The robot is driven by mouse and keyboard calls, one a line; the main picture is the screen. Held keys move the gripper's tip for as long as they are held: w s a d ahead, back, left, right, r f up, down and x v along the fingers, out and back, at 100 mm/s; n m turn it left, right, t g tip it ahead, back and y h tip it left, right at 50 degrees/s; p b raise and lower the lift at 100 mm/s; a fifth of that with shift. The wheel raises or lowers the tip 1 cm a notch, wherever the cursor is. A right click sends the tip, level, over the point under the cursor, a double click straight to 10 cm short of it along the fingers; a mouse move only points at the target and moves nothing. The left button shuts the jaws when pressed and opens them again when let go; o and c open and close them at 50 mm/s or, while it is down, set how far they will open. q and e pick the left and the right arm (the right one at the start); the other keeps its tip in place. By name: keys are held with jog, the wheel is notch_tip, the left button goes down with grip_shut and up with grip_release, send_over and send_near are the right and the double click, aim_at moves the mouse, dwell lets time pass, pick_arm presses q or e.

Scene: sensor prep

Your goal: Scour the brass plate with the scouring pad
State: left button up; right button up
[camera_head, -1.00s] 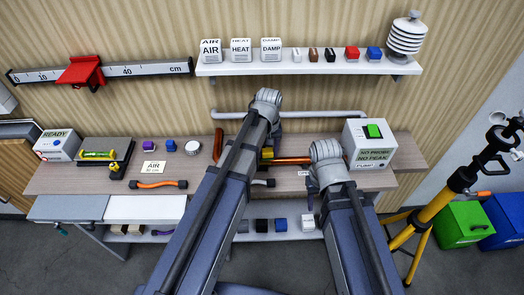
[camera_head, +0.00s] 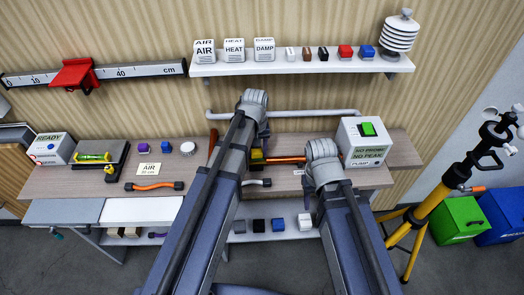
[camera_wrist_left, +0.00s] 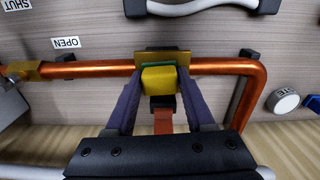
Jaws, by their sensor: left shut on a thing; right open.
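The brass plate (camera_wrist_left: 178,54) is a gold square on the copper pipe in the left wrist view. My left gripper (camera_wrist_left: 160,82) is shut on the scouring pad (camera_wrist_left: 159,78), a yellow block with a green face. The green face is at the plate's near edge and appears to touch it; the exact contact is hard to see. In the head view a bit of yellow (camera_head: 256,155) shows beside my left arm, which hides most of this spot. The jaws of my right gripper do not show; only its arm is seen.
The copper pipe (camera_wrist_left: 92,69) runs across the bench (camera_head: 80,180) and bends at the right. A PUMP box (camera_head: 352,152) with a green switch stands right of it. A yellow tripod (camera_head: 432,205) stands at the bench's right. A hose (camera_head: 155,185) lies left of my arms.

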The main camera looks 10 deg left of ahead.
pick_arm(q)
jog(key=shift+s+a, duration=0.25)
jog(key=shift+a, duration=0.75)
jog(key=shift+s+a, duration=0.2)
jog(key=shift+a, duration=0.75)
jog(key=shift+w+f, duration=0.1)
jog(key=shift+w, duration=0.05)
jog(key=shift+d, duration=0.1)
jog(key=shift+d, duration=0.1)
jog(key=shift+w+d, duration=0.3)
jog(key=shift+d, duration=0.5)
jog(key=shift+w+d, duration=0.25)
jog(key=shift+d, duration=0.5)
jog(key=shift+d, duration=0.1)
jog(key=shift+w+d, duration=0.2)
jog(key=shift+d, duration=0.6)
jog(key=shift+w+d, duration=0.2)
jog(key=shift+d, duration=0.55)
jog(key=shift+a, duration=0.1)
